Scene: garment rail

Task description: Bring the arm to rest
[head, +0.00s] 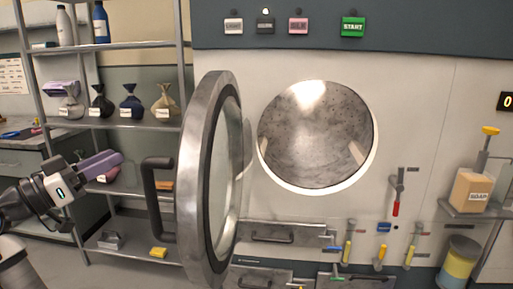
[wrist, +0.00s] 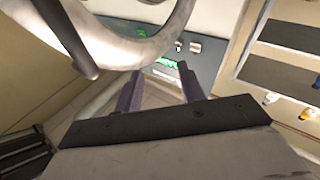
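My gripper (head: 102,164), with purple fingers, is raised at the left of the head view, left of the open washer door (head: 205,180) and its dark handle (head: 158,200). It does not touch the handle in that view. In the wrist view, my gripper (wrist: 160,80) has its two fingers apart with nothing between them. The metal door ring (wrist: 130,52) and dark handle (wrist: 68,35) show at the upper left there. The drum opening (head: 318,135) is uncovered and looks empty.
A shelf rack (head: 120,125) with several tied bags stands behind my arm. Above the drum is a panel with a green START button (head: 353,27). Several tools hang low on the machine front. A SOAP box (head: 472,190) stands at the right. The swung-out door takes up the middle.

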